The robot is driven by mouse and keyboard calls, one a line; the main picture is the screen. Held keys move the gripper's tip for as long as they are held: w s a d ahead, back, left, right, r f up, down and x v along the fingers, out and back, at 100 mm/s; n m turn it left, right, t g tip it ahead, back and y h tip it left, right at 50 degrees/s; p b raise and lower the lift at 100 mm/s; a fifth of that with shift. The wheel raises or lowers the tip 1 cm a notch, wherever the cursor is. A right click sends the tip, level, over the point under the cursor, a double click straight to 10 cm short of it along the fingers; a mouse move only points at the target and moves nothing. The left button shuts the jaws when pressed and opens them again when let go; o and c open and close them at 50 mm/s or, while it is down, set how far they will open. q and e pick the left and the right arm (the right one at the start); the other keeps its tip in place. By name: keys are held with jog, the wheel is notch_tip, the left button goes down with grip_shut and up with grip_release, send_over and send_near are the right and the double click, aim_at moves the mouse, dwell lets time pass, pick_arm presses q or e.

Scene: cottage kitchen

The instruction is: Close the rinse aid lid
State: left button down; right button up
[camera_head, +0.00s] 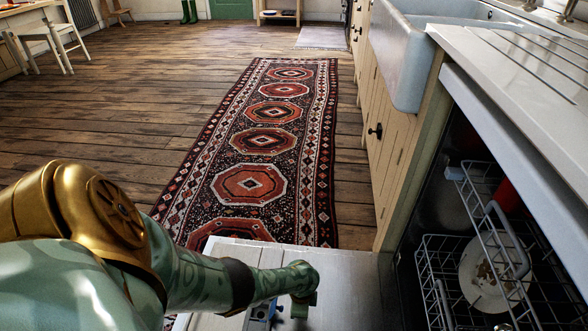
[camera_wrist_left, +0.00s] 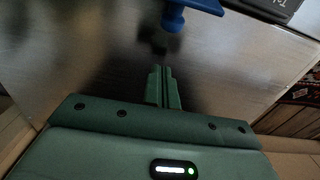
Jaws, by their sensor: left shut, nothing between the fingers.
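My right gripper is not in view.
The dishwasher racks (camera_head: 450,270) hold a plate (camera_head: 489,270) at the right. A white sink (camera_head: 405,60) and a worktop (camera_head: 520,70) stand above. A patterned rug (camera_head: 265,140) covers the floor beyond the door. A dark lettered panel (camera_wrist_left: 270,8) adjoins the blue lid.

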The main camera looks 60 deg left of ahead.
pick_arm(q)
jog(key=shift+s+a+r+p, duration=0.3)
jog(key=shift+s+a+p, duration=0.1)
jog(key=shift+s+a, duration=0.15)
jog(key=shift+s+a+r+p, duration=0.25)
jog(key=shift+s+a+p, duration=0.15)
jog(key=shift+s, duration=0.2)
jog(key=shift+s+a, duration=0.25)
jog(key=shift+s, duration=0.1)
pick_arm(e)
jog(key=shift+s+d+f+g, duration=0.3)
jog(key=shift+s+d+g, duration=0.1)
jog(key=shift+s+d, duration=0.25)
pick_arm(q)
jog(key=shift+s+a+r, duration=0.1)
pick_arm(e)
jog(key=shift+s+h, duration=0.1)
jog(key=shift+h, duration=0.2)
